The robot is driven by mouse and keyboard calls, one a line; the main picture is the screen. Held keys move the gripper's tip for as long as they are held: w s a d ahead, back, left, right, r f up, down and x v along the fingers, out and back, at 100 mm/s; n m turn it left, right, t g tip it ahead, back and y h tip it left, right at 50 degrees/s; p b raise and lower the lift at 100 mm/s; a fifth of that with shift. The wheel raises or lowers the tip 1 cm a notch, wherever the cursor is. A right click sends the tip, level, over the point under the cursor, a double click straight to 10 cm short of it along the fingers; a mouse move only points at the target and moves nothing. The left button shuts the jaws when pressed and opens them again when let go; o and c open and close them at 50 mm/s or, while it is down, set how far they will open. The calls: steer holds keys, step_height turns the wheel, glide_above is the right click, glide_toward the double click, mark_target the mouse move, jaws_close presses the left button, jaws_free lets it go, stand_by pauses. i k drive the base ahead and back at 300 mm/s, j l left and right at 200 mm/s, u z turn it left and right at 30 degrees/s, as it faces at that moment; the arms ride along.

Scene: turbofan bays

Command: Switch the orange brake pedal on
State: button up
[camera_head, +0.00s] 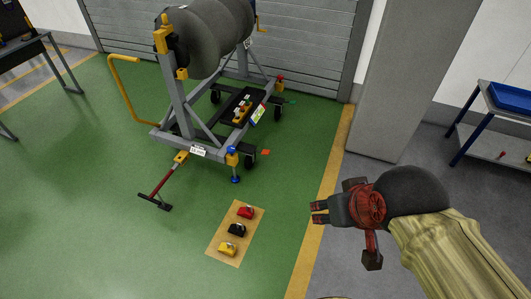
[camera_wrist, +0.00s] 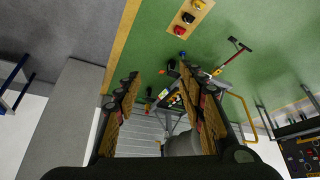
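The engine stand (camera_head: 180,110) carries a large grey engine. A tan floor board (camera_head: 218,244) holds red, black and yellow pedal-like items. A red T-handled tow bar (camera_head: 163,184) lies in front. A grey pillar (camera_head: 395,80) and blue-legged table (camera_head: 466,130) are right.

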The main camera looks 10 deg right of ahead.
mark_target(264, 152)
steer(key=i+l+u, duration=0.4)
steer(key=i+l, duration=0.5)
steer(key=i, duration=0.4)
steer(key=i+l+u, duration=0.4)
steer(key=i+l, duration=0.75)
steer(key=l, duration=0.1)
